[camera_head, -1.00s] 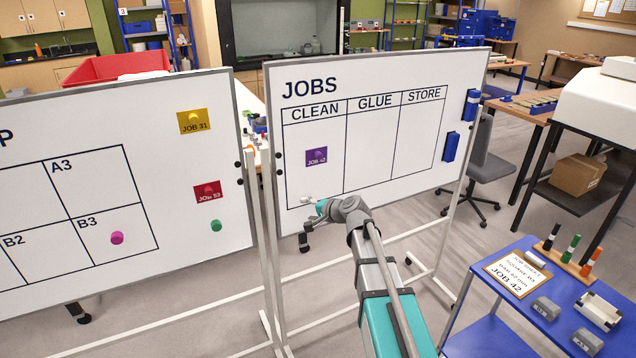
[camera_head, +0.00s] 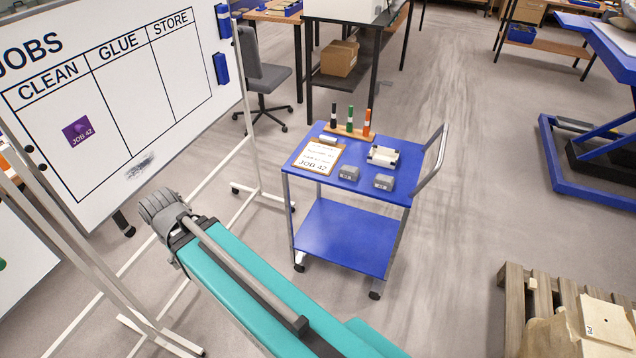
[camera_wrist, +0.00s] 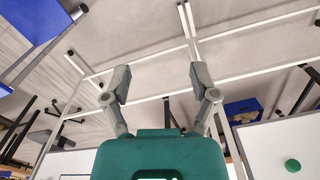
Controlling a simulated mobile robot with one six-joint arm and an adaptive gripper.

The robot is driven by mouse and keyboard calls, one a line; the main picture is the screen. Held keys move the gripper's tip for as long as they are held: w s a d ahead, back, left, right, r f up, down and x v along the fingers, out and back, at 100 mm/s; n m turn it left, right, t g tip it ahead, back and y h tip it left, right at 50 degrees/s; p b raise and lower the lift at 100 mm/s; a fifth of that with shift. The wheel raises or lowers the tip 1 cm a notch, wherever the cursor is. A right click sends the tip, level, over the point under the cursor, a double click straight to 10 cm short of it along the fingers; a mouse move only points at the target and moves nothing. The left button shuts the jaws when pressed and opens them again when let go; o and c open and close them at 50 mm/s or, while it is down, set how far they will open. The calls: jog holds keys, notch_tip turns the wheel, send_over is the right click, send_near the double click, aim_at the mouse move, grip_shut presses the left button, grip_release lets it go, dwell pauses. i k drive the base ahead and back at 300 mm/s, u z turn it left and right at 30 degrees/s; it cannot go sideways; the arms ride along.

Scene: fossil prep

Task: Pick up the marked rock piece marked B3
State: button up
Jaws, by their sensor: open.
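Two small grey rock pieces lie on the blue cart's top: one at the left (camera_head: 349,173) and one at the right (camera_head: 384,183). Each has a mark on its front, too small to read, so I cannot tell which is B3. My gripper (camera_wrist: 160,84) is open and empty in the wrist view, its two fingers wide apart over a background of floor and white frame bars. The rock pieces are not recognisable in the wrist view.
The blue cart (camera_head: 343,235) also holds a clipboard (camera_head: 319,156), a small white tray (camera_head: 382,155) and upright markers. The JOBS whiteboard (camera_head: 185,87) and its white stand are at left. A wooden pallet (camera_head: 514,315) is at lower right. Floor right of the cart is clear.

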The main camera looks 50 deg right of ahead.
aim_at(346, 172)
jog(key=z, duration=1.85)
